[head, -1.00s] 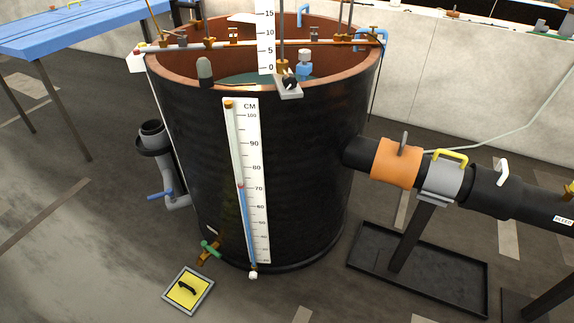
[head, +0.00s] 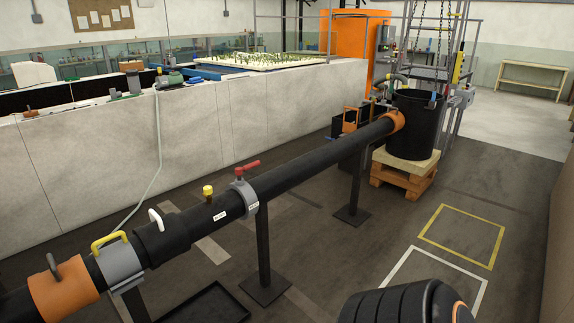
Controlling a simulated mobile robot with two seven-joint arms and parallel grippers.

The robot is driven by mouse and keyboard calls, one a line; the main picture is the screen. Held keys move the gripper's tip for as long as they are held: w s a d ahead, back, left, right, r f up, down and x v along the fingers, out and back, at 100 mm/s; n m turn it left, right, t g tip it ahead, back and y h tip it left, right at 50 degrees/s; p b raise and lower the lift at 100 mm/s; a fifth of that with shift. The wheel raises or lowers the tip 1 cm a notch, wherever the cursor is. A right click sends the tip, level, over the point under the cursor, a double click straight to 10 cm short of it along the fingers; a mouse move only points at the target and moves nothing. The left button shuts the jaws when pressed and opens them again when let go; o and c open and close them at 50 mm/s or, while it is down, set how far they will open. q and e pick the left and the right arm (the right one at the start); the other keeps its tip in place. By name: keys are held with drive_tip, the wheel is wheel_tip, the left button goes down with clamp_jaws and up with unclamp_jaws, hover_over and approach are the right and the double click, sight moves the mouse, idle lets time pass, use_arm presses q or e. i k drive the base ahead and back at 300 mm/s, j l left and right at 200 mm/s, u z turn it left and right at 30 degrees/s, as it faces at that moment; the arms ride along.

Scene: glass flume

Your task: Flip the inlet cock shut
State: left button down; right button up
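A long black pipe (head: 300,162) runs from the lower left to the upper right on stands. It carries several fittings: a dark lever (head: 52,265) on an orange collar, a yellow handle (head: 108,240) on a grey collar, a white handle (head: 156,219), a brass knob (head: 208,191) and a red lever (head: 247,167) on a grey collar. The red lever points right, roughly along the pipe. Small labels sit by the knob and red lever, too small to read surely. I cannot tell which fitting is the inlet cock. Neither gripper is in view.
A black bucket-like tank (head: 414,128) stands on a wooden pallet (head: 404,182) at the pipe's far end. A pale wall (head: 262,105) runs behind the pipe. A black drip tray (head: 205,303) lies below it. Floor right of the pipe is mostly clear, with yellow and white marked squares.

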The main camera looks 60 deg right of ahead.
sight(239, 170)
drive_tip(key=z, duration=1.8)
drive_tip(key=i+j+z, duration=0.1)
drive_tip(key=i, duration=0.4)
drive_tip(key=i+j+z, duration=0.15)
drive_tip(key=i, duration=0.4)
drive_tip(key=i+j+z, duration=0.1)
drive_tip(key=i, duration=0.4)
drive_tip(key=i+j+z, duration=0.15)
drive_tip(key=i+j, duration=0.15)
drive_tip(key=i, duration=0.2)
